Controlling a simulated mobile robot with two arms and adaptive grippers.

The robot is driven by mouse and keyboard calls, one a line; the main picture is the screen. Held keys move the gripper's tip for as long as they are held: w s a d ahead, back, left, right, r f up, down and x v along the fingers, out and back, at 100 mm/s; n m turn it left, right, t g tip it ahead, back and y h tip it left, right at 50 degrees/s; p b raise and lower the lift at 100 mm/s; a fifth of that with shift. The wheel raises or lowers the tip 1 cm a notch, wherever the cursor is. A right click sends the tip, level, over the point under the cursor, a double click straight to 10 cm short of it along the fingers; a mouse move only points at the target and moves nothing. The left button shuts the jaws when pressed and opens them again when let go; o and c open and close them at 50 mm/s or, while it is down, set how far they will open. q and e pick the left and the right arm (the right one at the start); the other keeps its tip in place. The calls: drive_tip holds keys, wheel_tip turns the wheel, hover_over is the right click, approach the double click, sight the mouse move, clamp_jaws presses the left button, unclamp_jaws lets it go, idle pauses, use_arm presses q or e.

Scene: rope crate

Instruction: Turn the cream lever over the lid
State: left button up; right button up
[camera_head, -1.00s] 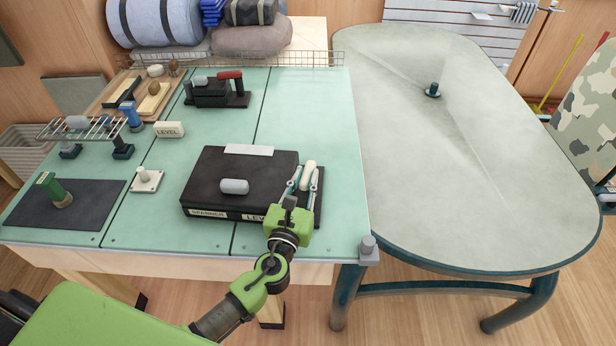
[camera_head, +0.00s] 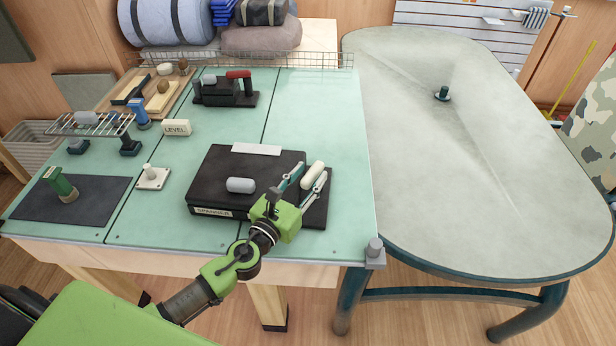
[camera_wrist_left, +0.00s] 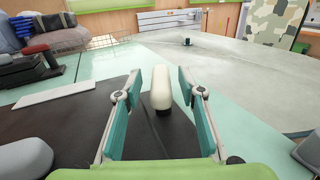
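The cream lever (camera_head: 314,173) is a short rounded bar at the right part of the black case (camera_head: 225,165), slanting up and to the right. It also shows in the left wrist view (camera_wrist_left: 161,88), upright in the picture with a dark pivot below it. The case's black lid carries a grey rounded knob (camera_head: 240,185) and a white strip (camera_head: 256,149). My left gripper (camera_head: 308,178) has its fingers apart, one on each side of the lever. Whether a finger touches the lever I cannot tell. My right gripper is not in view.
A cream LEVEL block (camera_head: 176,128), a white plate with a knob (camera_head: 153,177), a wire rack (camera_head: 92,124) and a black tool with a red handle (camera_head: 226,90) stand on the green bench. The grey table (camera_head: 490,170) at right is mostly bare.

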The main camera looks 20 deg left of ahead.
use_arm(q)
drive_tip(key=s+a, duration=0.2)
drive_tip(key=s, duration=0.9)
drive_tip(key=shift+s, duration=0.4)
